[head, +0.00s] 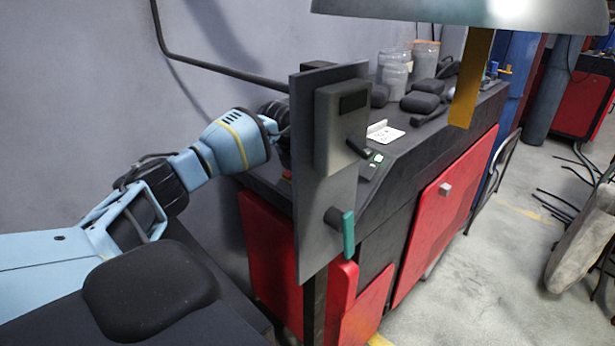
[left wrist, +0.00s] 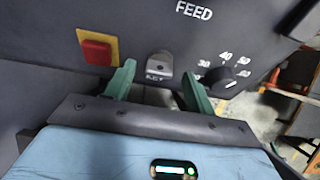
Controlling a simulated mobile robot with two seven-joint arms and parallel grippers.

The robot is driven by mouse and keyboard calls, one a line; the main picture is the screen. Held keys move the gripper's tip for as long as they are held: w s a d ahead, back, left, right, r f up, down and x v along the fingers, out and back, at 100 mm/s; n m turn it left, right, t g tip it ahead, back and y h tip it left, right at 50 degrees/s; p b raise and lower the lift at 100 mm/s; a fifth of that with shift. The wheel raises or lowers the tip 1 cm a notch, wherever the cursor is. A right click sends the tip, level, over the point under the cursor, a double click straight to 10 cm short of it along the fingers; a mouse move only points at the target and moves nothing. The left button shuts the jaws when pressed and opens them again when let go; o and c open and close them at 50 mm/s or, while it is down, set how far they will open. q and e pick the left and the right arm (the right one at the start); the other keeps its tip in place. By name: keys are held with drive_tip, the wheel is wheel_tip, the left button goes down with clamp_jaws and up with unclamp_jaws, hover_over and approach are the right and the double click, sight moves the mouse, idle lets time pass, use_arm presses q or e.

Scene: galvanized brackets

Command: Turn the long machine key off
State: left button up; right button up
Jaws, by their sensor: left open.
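In the left wrist view a short grey key-like part (left wrist: 159,66) sticks out of a dark panel (left wrist: 140,22) marked FEED. It sits between the two green fingers of my left gripper (left wrist: 158,84), which is open. The fingers appear apart from it; the exact gap in depth cannot be told. In the head view my left arm reaches in from the left and its gripper is hidden behind a grey upright plate (head: 312,235). A teal handle (head: 348,235) on a round grey mount and a box with a black lever (head: 358,148) are on that plate. My right gripper is not in view.
A red button on yellow (left wrist: 97,50) is left of the key-like part, a numbered dial (left wrist: 220,78) right of it. In the head view, jars (head: 395,78) stand on the dark machine top above red doors (head: 440,213). A lamp shade (head: 470,12) hangs above. Floor at right is partly clear.

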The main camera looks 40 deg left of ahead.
use_arm(q)
drive_tip(key=shift+w+f, duration=0.25)
drive_tip(key=shift+f, duration=0.4)
drive_tip(key=c, duration=1)
